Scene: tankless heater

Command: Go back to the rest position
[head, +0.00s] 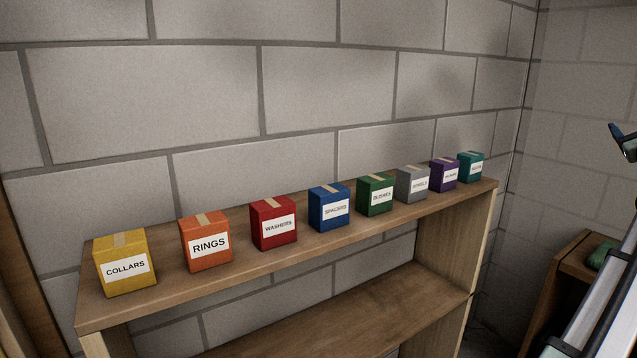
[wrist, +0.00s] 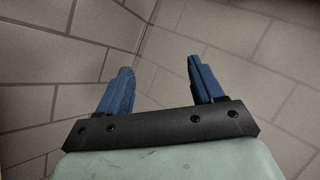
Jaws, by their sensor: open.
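My gripper (wrist: 158,84) shows in the wrist view with its two blue fingers spread apart and nothing between them. Behind the fingers there is only a grey block wall. In the head view, part of my arm runs along the right edge, and a dark piece at the upper right edge may be part of my gripper. The gripper is clear of the shelf and its boxes.
A wooden shelf (head: 300,262) against the wall holds a row of labelled boxes, from the yellow COLLARS box (head: 126,263) to a teal box (head: 471,167). A wooden piece of furniture (head: 568,268) with a green object (head: 602,255) stands at the right, near my arm.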

